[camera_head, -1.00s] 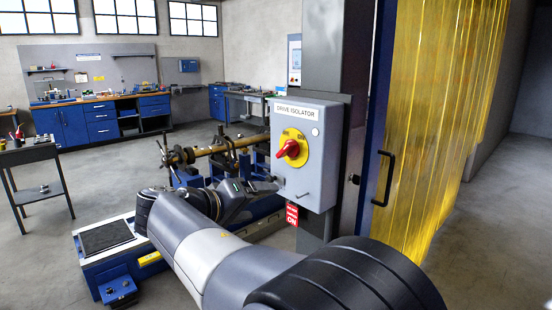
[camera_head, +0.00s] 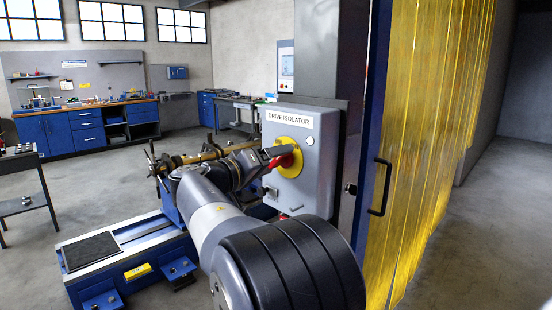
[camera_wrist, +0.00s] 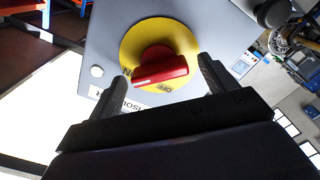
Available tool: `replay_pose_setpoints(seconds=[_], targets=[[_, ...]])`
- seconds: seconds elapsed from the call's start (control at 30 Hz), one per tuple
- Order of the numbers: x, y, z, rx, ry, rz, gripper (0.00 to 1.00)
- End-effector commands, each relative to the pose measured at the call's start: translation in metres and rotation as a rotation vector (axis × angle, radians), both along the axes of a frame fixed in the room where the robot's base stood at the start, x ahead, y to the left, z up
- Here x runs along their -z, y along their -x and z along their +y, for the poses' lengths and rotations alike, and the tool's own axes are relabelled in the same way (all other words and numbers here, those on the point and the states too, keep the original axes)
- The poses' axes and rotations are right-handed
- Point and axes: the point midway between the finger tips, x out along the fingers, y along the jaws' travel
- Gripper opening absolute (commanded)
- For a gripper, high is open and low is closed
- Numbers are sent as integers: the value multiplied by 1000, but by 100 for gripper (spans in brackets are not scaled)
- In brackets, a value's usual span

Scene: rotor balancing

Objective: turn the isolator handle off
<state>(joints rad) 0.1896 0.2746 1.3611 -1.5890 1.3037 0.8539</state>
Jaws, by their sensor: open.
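The drive isolator is a grey box (camera_head: 318,160) on a column, with a yellow round plate (camera_head: 291,168) and a red handle (camera_head: 284,157) on its front. My gripper (camera_head: 276,155) is at the handle and partly covers it in the head view. In the wrist view my gripper (camera_wrist: 162,88) is open, with one finger on each side of the red handle (camera_wrist: 159,68). The handle lies slightly tilted on the yellow plate (camera_wrist: 133,43). I cannot tell whether either finger touches the handle.
A blue machine bed (camera_head: 88,275) with a brass-coloured shaft (camera_head: 204,154) stands left of the isolator. A yellow strip curtain (camera_head: 428,130) and a door with a black handle (camera_head: 381,187) are at the right. Blue workbenches (camera_head: 87,125) line the back wall. Open floor lies at left.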

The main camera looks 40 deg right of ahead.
Motion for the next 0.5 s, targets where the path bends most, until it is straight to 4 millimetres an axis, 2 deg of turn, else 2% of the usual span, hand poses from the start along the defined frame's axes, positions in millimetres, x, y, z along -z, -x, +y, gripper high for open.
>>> replay_pose_setpoints(seconds=[0.2,0.43,0.5], targets=[[0,-1,-14,1,0,1,80],[0,-1,-14,0,0,1,80],[0,-1,-14,0,0,1,76]])
